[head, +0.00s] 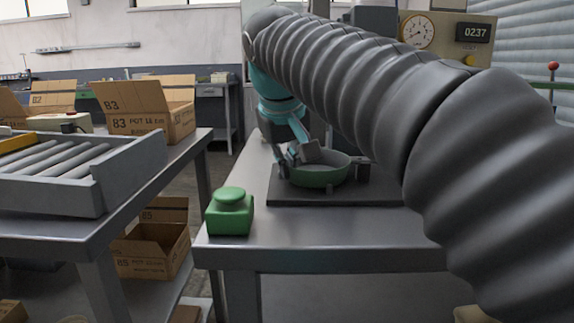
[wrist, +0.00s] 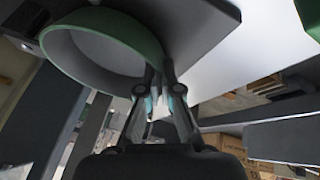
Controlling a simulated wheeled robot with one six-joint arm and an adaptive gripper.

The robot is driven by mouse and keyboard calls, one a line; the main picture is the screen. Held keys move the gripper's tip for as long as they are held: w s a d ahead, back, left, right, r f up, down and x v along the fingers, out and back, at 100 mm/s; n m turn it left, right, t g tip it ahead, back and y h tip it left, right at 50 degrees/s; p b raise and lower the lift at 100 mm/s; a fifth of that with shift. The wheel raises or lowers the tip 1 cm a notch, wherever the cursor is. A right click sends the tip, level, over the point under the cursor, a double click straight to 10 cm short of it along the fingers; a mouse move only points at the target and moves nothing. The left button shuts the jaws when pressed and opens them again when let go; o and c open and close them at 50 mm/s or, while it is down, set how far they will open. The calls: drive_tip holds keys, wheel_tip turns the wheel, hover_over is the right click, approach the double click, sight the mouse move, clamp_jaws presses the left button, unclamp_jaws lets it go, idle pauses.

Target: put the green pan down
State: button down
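The green pan (head: 320,176) with a grey inside is at the dark test plate (head: 300,197) on the metal table. It looks level, but I cannot tell whether it rests on the plate or is slightly above it. My gripper (head: 305,154) is at the pan's left rim in the head view. In the wrist view the pan (wrist: 110,48) fills the upper left, and my gripper (wrist: 160,72) has its fingertips close together on the pan's rim. It looks shut on the rim; the exact contact is partly hidden by the fingers.
A green button box (head: 230,211) stands on the table's front left corner. Dark blocks (head: 362,170) stand beside the pan. A roller conveyor (head: 60,165) and open cardboard boxes (head: 147,108) are on the left table, across a gap. The tabletop between button and plate is clear.

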drive_tip(key=c, duration=1.3)
unclamp_jaws()
drive_tip(key=p+v, duration=0.2)
drive_tip(key=v, duration=1)
drive_tip(key=shift+w+r, duration=0.1)
